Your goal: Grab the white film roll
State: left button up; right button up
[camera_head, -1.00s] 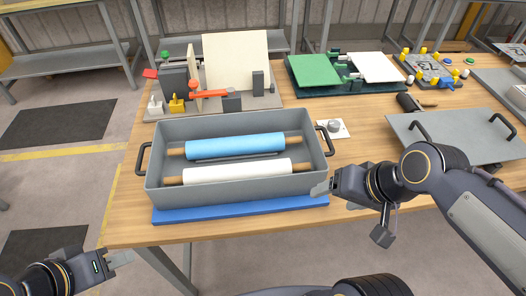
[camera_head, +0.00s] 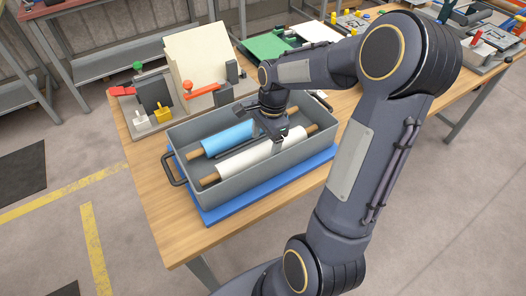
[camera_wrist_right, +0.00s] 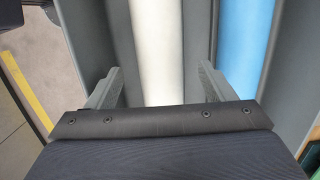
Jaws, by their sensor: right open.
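The white film roll (camera_head: 240,160) lies on its wooden core in the front half of the grey bin (camera_head: 222,197). It also shows in the right wrist view (camera_wrist_right: 158,50), running away from the gripper between the fingers. My right gripper (camera_head: 280,141) is over the bin above the white roll, pointing down. In the right wrist view its two fingers (camera_wrist_right: 158,85) are apart, one on each side of the white roll. I cannot tell whether they touch it. My left gripper is not in view.
A blue film roll (camera_head: 228,138) lies behind the white one, close to one finger. The bin's walls surround both rolls, and the bin stands on a blue mat (camera_head: 215,216). A fixture with red and yellow parts (camera_head: 160,110) stands behind the bin.

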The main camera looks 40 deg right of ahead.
jog(key=shift+a+f, duration=0.15)
jog(key=shift+f, duration=0.6)
jog(key=shift+a+f, duration=0.1)
jog(key=shift+f, duration=0.6)
jog(key=c, duration=1.2)
